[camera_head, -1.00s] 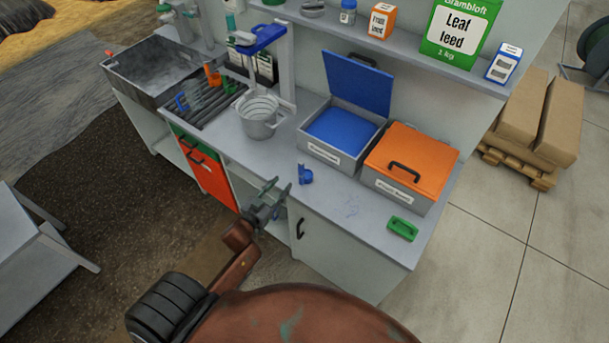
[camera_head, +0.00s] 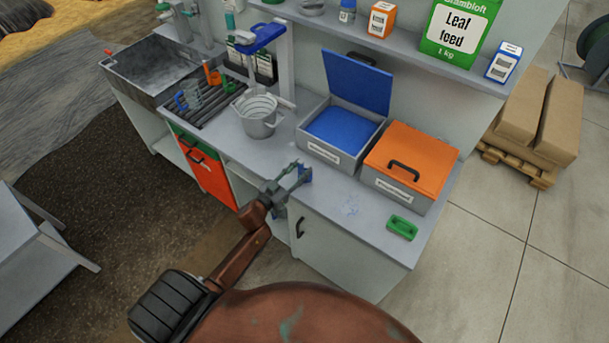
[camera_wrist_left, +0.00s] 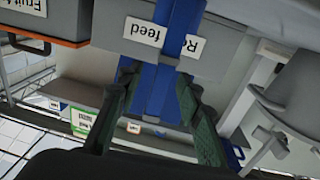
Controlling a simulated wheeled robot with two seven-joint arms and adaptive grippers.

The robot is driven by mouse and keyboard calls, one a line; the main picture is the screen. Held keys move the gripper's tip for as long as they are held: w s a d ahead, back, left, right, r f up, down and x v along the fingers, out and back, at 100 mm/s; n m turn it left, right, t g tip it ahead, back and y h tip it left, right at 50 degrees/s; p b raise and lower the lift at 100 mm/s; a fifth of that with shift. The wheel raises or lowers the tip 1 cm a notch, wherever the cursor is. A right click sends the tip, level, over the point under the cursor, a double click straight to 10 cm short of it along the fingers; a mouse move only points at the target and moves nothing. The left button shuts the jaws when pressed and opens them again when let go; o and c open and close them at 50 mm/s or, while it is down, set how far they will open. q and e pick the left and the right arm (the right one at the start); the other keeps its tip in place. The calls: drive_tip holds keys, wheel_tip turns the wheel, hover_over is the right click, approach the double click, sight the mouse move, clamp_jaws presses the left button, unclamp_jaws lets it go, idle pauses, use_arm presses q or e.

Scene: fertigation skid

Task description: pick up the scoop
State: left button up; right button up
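The blue scoop (camera_head: 308,174) is on the grey counter in front of the open grey bin, partly hidden by my left gripper. My left gripper (camera_head: 299,175) reaches over the counter's front edge with its fingertips at the scoop. In the left wrist view, the two green fingers (camera_wrist_left: 155,95) stand apart, with blue showing between them. The blue scoop (camera_wrist_left: 184,25) there crosses in front of the bin's white label. I cannot tell whether the fingers touch it. My right gripper is not in view.
The open bin (camera_head: 334,157) with blue contents and a raised blue lid stands behind the scoop. An orange-lidded bin (camera_head: 408,165) is to its right.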

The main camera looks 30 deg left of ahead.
use_arm(q)
drive_tip(key=shift+w+f, duration=0.1)
drive_tip(key=shift+w, duration=0.45)
drive_tip(key=shift+c, duration=0.6)
clamp_jaws()
